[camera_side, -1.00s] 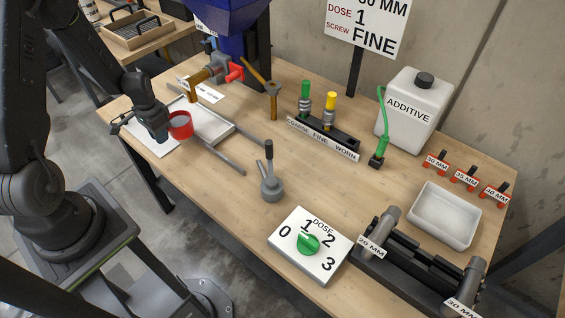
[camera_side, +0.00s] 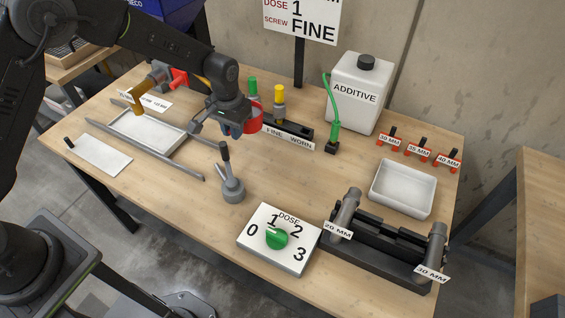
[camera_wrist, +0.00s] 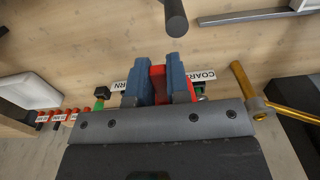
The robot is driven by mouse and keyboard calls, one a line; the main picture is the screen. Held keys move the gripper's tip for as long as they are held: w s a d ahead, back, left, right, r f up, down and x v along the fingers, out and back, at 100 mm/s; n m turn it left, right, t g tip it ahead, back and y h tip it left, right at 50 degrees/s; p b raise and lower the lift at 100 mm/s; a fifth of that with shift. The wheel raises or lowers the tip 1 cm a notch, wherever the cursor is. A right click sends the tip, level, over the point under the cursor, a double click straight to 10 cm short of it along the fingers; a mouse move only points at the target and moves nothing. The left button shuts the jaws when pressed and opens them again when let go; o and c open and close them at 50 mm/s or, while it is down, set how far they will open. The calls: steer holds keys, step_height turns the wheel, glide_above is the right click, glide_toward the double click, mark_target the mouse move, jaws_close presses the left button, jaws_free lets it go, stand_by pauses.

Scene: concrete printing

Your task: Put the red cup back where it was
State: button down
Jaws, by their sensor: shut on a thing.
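The red cup (camera_side: 255,118) is in my gripper (camera_side: 236,127) in the side view, held above the table in front of the rack with the green and yellow handled tools. In the wrist view my gripper's blue fingers (camera_wrist: 160,82) are closed on both sides of the red cup (camera_wrist: 158,88), of which only a narrow strip shows. The cup's inside and base are hidden from me. The cup looks clear of the tabletop.
A grey lever (camera_side: 231,180) stands just in front of the gripper. The tool rack (camera_side: 290,136), additive jug (camera_side: 357,92) and white bin (camera_side: 403,189) are to the right. The shallow tray (camera_side: 146,132) is left. The dose dial (camera_side: 279,239) sits at the front.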

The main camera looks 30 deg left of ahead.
steer(key=d+f, duration=0.2)
steer(key=d, duration=0.1)
steer(key=w+d+f, duration=0.1)
steer(key=d+f, duration=0.1)
steer(key=d, duration=0.2)
steer(key=d+f, duration=0.2)
steer(key=d, duration=0.2)
steer(key=shift+w+f, duration=0.2)
steer(key=shift+f, duration=2.05)
steer(key=shift+f, duration=0.1)
steer(key=c, duration=1.1)
jaws_free()
steer(key=shift+f, duration=0.1)
